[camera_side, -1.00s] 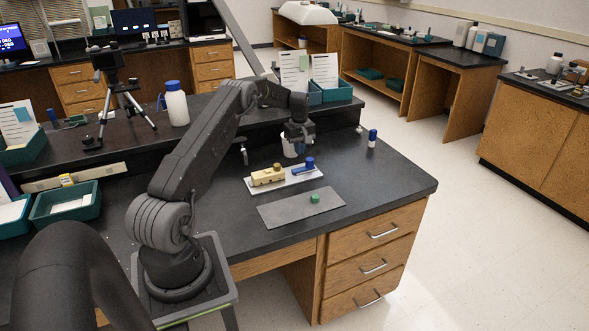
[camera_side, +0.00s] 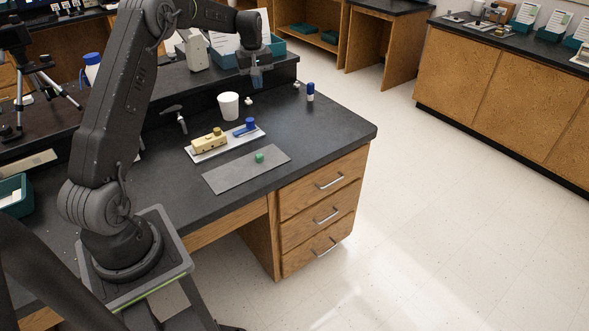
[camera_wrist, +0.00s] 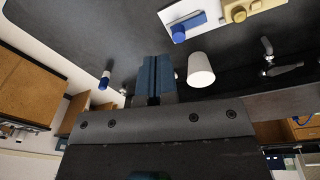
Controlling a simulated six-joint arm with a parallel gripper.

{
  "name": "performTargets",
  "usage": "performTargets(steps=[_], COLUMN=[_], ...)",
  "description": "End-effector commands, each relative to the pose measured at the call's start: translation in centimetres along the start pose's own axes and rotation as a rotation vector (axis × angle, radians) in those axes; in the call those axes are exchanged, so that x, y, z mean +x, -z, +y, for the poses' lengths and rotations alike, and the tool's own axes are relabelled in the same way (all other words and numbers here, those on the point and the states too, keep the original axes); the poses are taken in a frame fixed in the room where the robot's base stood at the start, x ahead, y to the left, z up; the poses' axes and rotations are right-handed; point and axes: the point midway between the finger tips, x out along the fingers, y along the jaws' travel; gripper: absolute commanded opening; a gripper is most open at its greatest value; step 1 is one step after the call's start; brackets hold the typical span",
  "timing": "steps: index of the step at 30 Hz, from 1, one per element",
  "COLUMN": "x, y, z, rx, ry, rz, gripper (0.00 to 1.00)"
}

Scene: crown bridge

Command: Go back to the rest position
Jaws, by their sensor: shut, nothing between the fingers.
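My gripper (camera_side: 257,80) is raised high above the bench, over its back part in the side view, with its fingers pointing down. Its bluish fingers (camera_wrist: 154,68) are shut and empty in the wrist view. On the bench, a yellow block with a knob (camera_side: 209,142) and a blue piece with a knob (camera_side: 245,127) sit on a white plate (camera_side: 230,144). Both also show at the top of the wrist view, blue piece (camera_wrist: 190,27) and yellow block (camera_wrist: 246,8). A green cube (camera_side: 259,158) rests on a grey mat (camera_side: 232,176).
A white cup (camera_side: 229,106) stands behind the plate, and a blue-capped vial (camera_side: 310,92) stands to its right. A metal tap (camera_side: 182,120) is at the left. A raised shelf (camera_side: 200,88) runs along the back.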

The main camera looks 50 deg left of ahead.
Motion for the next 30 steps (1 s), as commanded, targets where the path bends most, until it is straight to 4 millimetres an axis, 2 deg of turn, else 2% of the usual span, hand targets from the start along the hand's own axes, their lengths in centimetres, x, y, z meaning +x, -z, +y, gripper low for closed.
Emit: performTargets(steps=[1,7,11,15,19,24,27,30], x=[-2.6,-9.9,-13.5,-16.2,-17.6,-17.8,-17.3,-16.5], y=[-2.3,-11.1,-17.1,-23.3,-28.7,-34.7,-37.3,-39.0], z=[0.9,1.9,1.0,-1.2,-4.0,-8.6,-11.0,-12.8], rx=[0.067,0.312,0.469,0.639,0.794,0.991,1.088,1.158], ry=[-0.017,-0.073,-0.11,-0.151,-0.192,-0.245,-0.272,-0.292], rz=[0.018,0.075,0.113,0.155,0.196,0.251,0.279,0.3], gripper=[0.0,0.0,0.0,0.0,0.0,0.0,0.0,0.0])
